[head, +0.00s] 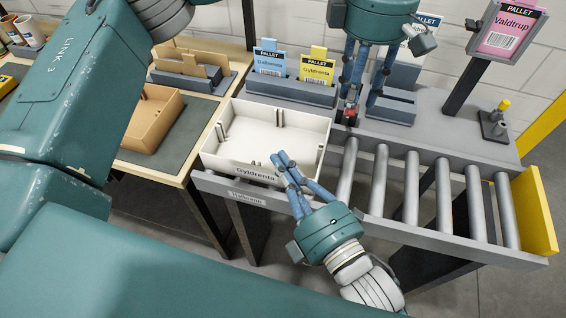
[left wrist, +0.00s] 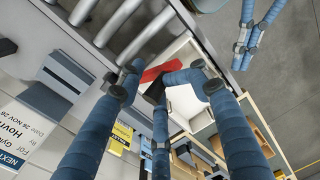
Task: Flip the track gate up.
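A small red and dark piece (head: 350,112), which I take for the track gate, sits at the back edge of the track, between the white tray and the rollers. It also shows in the left wrist view as a red bar (left wrist: 154,72), partly covered by a finger. My left gripper (head: 358,92) is above and around it with fingers apart; I cannot tell whether a finger touches it. The left gripper's fingers also frame the red bar in the left wrist view (left wrist: 160,85). My right gripper (head: 280,158) has its fingertips together and empty over the white tray's front edge.
The white tray (head: 212,151) labelled Gyldrenta stands left of the rollers (head: 411,190). A yellow end plate (head: 535,212) closes the track at right. Grey card holders (head: 290,89) stand behind it. A cardboard box (head: 153,120) is on the left bench.

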